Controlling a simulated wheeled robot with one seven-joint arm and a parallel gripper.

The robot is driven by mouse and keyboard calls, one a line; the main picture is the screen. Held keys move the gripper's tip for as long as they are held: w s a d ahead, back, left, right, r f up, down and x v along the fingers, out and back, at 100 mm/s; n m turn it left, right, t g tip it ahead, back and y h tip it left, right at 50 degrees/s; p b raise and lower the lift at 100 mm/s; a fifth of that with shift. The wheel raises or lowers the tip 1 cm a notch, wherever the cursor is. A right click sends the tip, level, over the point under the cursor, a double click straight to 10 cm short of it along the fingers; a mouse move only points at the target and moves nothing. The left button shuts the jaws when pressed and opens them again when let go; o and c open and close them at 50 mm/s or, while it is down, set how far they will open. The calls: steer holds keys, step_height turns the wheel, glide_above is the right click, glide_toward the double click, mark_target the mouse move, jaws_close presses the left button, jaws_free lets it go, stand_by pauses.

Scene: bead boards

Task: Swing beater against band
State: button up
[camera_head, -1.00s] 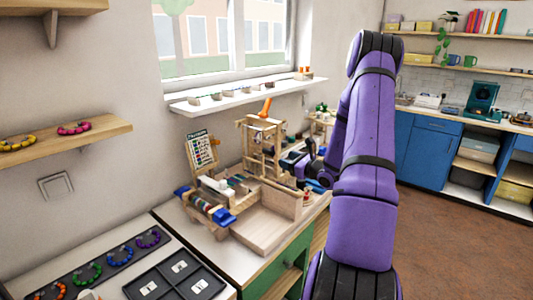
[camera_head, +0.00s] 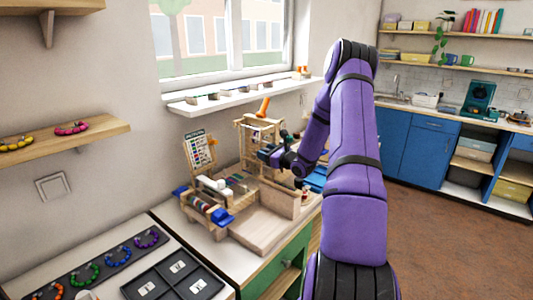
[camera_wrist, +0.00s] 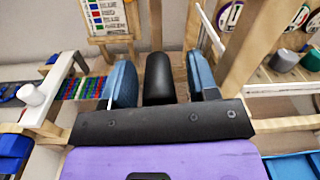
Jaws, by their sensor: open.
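A small wooden loom stands on the cabinet top, with a white beater (camera_head: 211,184) across it. In the wrist view the beater shows as a white bar with a white knob (camera_wrist: 33,95) at the left. Beside it the band (camera_wrist: 84,88) of coloured threads and beads runs toward my gripper's left finger. My gripper (camera_wrist: 160,65) has its two blue-grey fingers apart, with nothing between them but a black part of my own.
A pattern card (camera_head: 199,149) stands behind the loom. A tall wooden frame (camera_head: 258,135) with an orange handle rises near my gripper. An open wooden tray (camera_head: 262,229) lies in front. Blue knobs (camera_head: 223,217) stick out at the loom's front. A dark compartment tray (camera_head: 173,282) is nearer.

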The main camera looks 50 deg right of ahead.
jaws_close()
steer(key=shift+a+r+m, duration=0.2)
steer(key=shift+a+m, duration=1.15)
steer(key=shift+m, duration=0.55)
